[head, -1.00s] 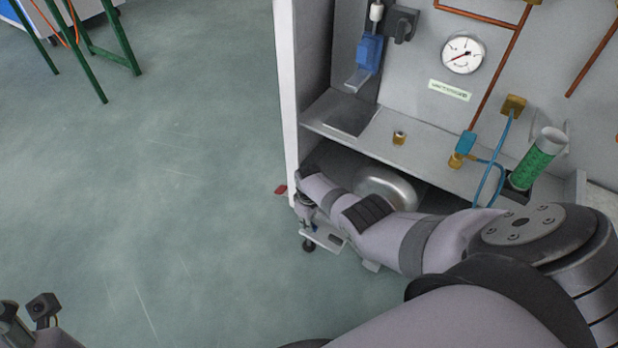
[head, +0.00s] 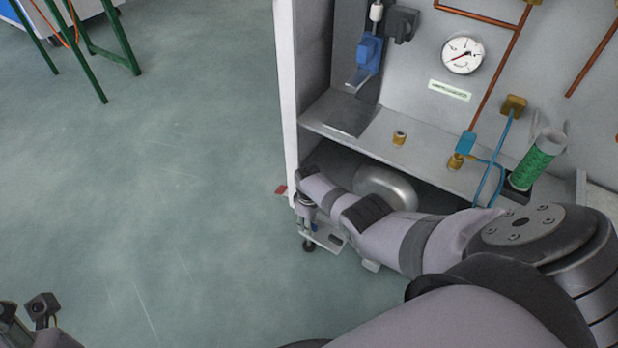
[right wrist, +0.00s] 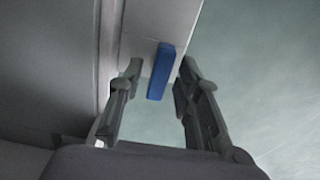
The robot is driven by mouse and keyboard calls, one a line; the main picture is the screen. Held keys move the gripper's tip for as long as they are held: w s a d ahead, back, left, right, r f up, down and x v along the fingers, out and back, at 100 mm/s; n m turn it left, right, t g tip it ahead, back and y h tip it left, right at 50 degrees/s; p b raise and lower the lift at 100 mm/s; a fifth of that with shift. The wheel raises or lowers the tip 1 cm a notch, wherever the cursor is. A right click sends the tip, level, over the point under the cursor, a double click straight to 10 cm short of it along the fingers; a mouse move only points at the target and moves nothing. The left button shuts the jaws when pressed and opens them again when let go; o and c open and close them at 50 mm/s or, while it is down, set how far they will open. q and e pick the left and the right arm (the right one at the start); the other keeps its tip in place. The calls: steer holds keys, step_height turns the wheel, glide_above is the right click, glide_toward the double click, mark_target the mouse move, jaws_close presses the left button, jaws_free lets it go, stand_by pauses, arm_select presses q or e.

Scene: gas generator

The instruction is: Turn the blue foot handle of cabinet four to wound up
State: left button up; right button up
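The blue foot handle (right wrist: 160,72) shows in the right wrist view as a short upright blue bar in front of a pale panel edge of the cabinet (right wrist: 150,35). My right gripper (right wrist: 161,76) is open, with one finger on each side of the handle and visible gaps between. In the head view my right gripper (head: 322,232) is low at the cabinet's front left corner, and my forearm hides most of that area. I cannot make out the handle clearly there. Part of my left gripper (head: 25,318) shows at the lower left edge; its fingertips are not clear.
The cabinet interior holds a gauge (head: 462,55), copper pipes, a green-filled tube (head: 533,163) and a rounded metal vessel (head: 388,188) under the shelf (head: 365,145). A red piece (head: 281,190) sticks out by the side panel. A green-legged table (head: 120,45) stands far left. Floor between is clear.

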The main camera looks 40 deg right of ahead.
steer(key=shift+r, duration=0.15)
step_height(320, 180, up, 12)
stand_by(0.8)
stand_by(0.4)
